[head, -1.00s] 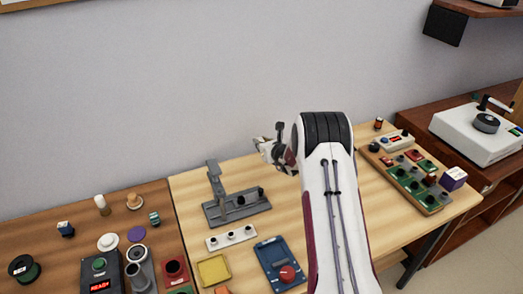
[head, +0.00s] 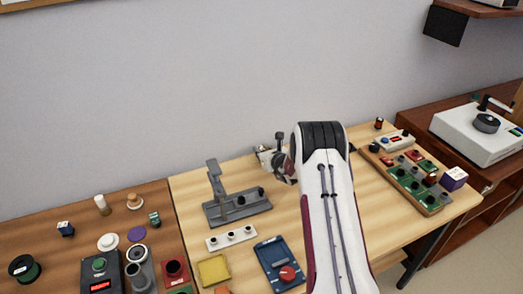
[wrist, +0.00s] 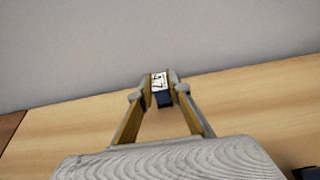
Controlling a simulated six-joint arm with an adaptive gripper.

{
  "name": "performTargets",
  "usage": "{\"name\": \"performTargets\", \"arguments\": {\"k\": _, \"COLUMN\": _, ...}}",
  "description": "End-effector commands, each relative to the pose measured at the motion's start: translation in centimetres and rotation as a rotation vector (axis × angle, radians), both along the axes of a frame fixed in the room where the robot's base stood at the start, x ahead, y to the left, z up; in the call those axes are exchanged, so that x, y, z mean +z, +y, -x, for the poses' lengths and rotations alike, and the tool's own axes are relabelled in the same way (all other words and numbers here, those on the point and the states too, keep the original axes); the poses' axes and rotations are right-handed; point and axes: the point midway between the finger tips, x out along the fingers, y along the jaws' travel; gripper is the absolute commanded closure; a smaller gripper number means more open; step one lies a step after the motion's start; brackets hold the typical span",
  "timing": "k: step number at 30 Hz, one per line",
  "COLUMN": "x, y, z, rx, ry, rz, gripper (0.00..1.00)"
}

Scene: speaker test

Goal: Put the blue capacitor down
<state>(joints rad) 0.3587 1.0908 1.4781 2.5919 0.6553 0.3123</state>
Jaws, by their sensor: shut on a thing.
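The blue capacitor (wrist: 164,100) shows in the wrist view as a small dark blue block with a white face marked in black, apparently "47". My gripper (wrist: 160,94) is shut on it, with one finger on each side. In the head view my gripper (head: 263,155) is left of my arm, near the back of the light wooden table (head: 330,185). The capacitor is too small there to make out clearly. The wrist view shows bare wood below and beside the fingers and the grey wall beyond; I cannot tell the height above the table.
A grey stand (head: 236,207) with an upright post is left of my gripper. A white strip with black sockets (head: 230,238), a yellow tray (head: 213,270) and a blue device (head: 279,264) lie nearer. A wooden board of modules (head: 408,182) is at right.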

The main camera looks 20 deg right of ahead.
Motion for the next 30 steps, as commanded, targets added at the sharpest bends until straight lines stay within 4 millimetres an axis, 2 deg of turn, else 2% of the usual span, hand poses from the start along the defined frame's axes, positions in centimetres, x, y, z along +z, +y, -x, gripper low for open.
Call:
{"name": "performTargets", "arguments": {"k": 1, "x": -0.1, "y": 0.0, "z": 0.0, "rx": 0.0, "ry": 0.0, "rz": 0.0, "gripper": 1.0}}
{"name": "performTargets", "arguments": {"k": 2, "x": -0.2, "y": 0.0, "z": 0.0, "rx": 0.0, "ry": 0.0, "rz": 0.0, "gripper": 0.8}}
{"name": "performTargets", "arguments": {"k": 3, "x": -0.1, "y": 0.0, "z": 0.0, "rx": 0.0, "ry": 0.0, "rz": 0.0, "gripper": 0.7}}
{"name": "performTargets", "arguments": {"k": 4, "x": -0.1, "y": 0.0, "z": 0.0, "rx": 0.0, "ry": 0.0, "rz": 0.0, "gripper": 0.66}}
{"name": "performTargets", "arguments": {"k": 19, "x": 0.2, "y": 0.0, "z": 0.0, "rx": 0.0, "ry": 0.0, "rz": 0.0, "gripper": 0.66}}
{"name": "performTargets", "arguments": {"k": 30, "x": 1.0, "y": 0.0, "z": 2.1, "rx": 0.0, "ry": 0.001, "rz": -0.001, "gripper": 0.66}}
